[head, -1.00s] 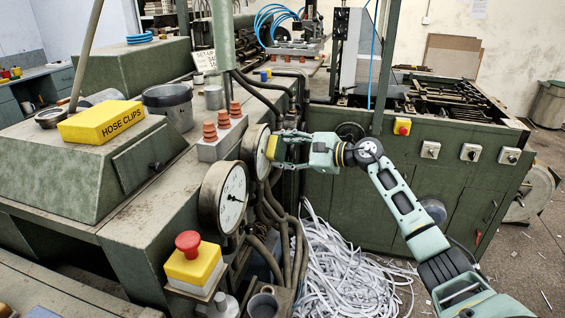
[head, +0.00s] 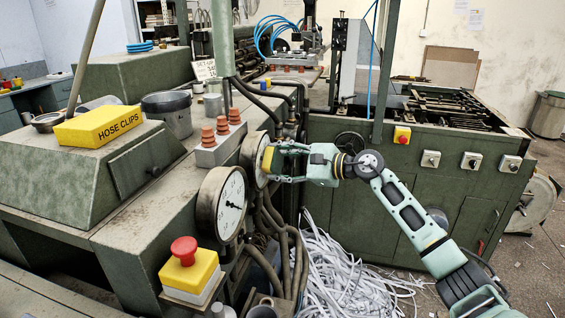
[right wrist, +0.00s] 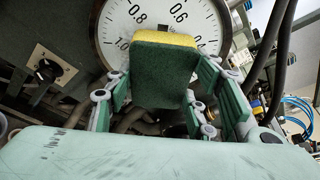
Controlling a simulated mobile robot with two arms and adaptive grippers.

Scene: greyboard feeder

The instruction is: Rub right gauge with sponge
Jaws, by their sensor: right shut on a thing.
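The right gauge (head: 250,155) is the farther of two round white dials on the side of the green machine. The left gauge (head: 221,204) is nearer, and nothing covers its face. My right gripper (head: 276,163) is shut on a sponge (head: 267,158) and holds it at the right gauge's face. In the right wrist view the sponge (right wrist: 165,72), yellow with a dark green side, hides the lower middle of the gauge dial (right wrist: 118,22). It looks close against the dial, but I cannot tell whether it touches. My left gripper is not in view.
A red stop button on a yellow box (head: 188,262) stands at the near left. Dark hoses (head: 278,225) hang below the gauges. White strip scrap (head: 345,275) lies on the floor. A yellow hose clips box (head: 100,124) sits on the green housing.

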